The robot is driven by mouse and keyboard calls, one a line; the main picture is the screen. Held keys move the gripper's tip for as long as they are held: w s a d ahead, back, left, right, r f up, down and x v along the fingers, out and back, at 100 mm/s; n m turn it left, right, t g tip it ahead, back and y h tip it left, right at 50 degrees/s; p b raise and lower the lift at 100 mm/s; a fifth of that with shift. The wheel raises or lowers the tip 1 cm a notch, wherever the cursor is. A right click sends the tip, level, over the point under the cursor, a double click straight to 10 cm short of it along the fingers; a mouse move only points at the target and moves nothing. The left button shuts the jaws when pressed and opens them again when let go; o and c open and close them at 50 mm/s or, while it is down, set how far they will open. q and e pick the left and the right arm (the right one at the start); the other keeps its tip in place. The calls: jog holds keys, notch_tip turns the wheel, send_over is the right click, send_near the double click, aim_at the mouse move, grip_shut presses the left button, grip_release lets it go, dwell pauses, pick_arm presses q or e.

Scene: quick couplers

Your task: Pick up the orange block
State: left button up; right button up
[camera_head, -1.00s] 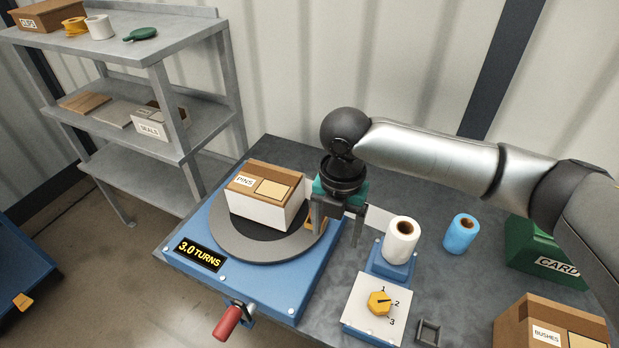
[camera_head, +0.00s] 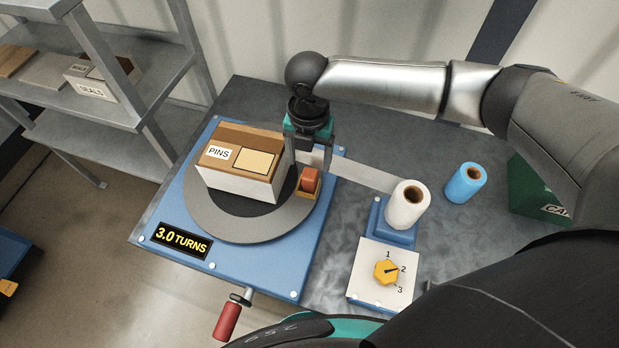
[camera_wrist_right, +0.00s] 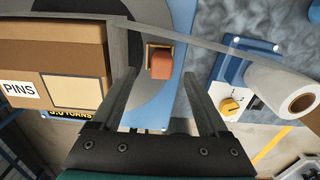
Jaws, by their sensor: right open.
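The orange block (camera_head: 310,177) sits in a small yellow holder (camera_head: 308,193) on the grey turntable (camera_head: 225,226), beside the PINS box (camera_head: 240,186). It also shows in the right wrist view (camera_wrist_right: 161,66), between and beyond the finger ends. My right gripper (camera_head: 309,163) is open and empty, pointing down beside the PINS box, with its fingers around the block's position in the head view. I cannot tell the exact gap between fingers and block. My left gripper is not in view.
A pale strip (camera_head: 365,174) runs from the white roll (camera_head: 406,207) toward the box, close to my right gripper. A blue roll (camera_head: 466,183) and a dial panel (camera_head: 381,274) stand to the right. A red-handled crank (camera_head: 228,320) projects at the front.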

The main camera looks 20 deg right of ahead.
aim_at(310, 174)
jog(key=shift+s+f, duration=0.15)
jog(key=shift+f, duration=1.6)
jog(key=shift+s+f, duration=0.1)
jog(key=shift+f, duration=1.6)
jog(key=shift+c, duration=0.3)
grip_shut()
